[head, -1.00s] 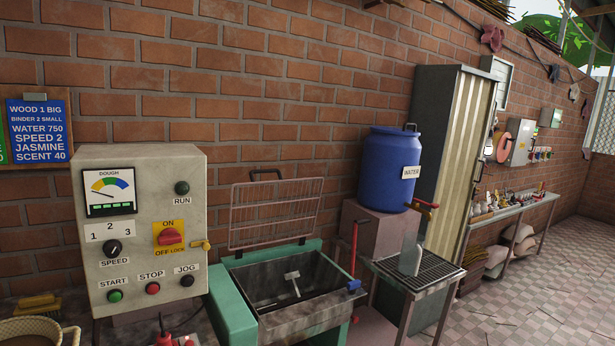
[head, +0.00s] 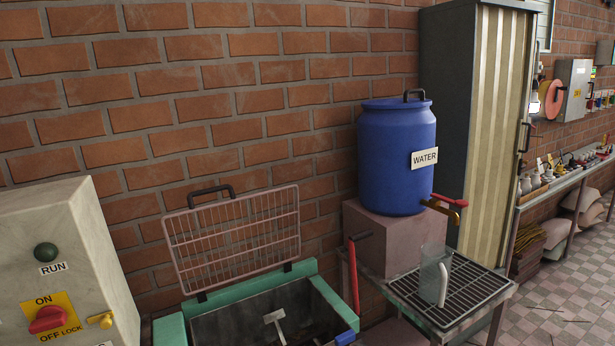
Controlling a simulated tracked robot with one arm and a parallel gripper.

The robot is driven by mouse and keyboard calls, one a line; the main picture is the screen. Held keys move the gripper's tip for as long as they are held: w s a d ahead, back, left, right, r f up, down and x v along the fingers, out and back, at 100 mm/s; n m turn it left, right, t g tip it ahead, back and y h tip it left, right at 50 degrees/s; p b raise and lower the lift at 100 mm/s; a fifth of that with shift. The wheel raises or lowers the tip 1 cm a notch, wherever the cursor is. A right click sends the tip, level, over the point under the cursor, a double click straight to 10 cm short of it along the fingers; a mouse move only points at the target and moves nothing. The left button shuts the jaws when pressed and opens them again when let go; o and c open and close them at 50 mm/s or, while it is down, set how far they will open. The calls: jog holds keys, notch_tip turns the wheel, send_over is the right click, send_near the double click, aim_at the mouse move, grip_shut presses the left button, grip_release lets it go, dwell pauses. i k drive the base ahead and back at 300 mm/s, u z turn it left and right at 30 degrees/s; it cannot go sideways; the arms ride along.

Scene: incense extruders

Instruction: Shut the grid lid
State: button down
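The grid lid (head: 236,236) is a wire grid with a dark handle (head: 211,195) on its top edge. It stands up, raised and leaning slightly back near the brick wall, at the rear edge of the green mixer trough (head: 262,290). The trough is uncovered, and a pale mixing paddle (head: 275,320) shows inside. The trough's front is cut off by the bottom of the view. My gripper does not show in the head view.
The control box (head: 62,270) with a red switch stands left of the trough. A red lever (head: 353,275) rises at the trough's right. Beyond it are the blue water barrel (head: 396,160) on a block and a clear jug (head: 434,275) on a grated stand (head: 465,290).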

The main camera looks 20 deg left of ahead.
aim_at(201, 295)
jog(key=u, duration=0.3)
jog(key=i, duration=1.7)
jog(key=u, duration=0.8)
jog(key=k, duration=0.9)
jog(key=u, duration=0.15)
jog(key=i, duration=0.9)
jog(key=z, duration=0.05)
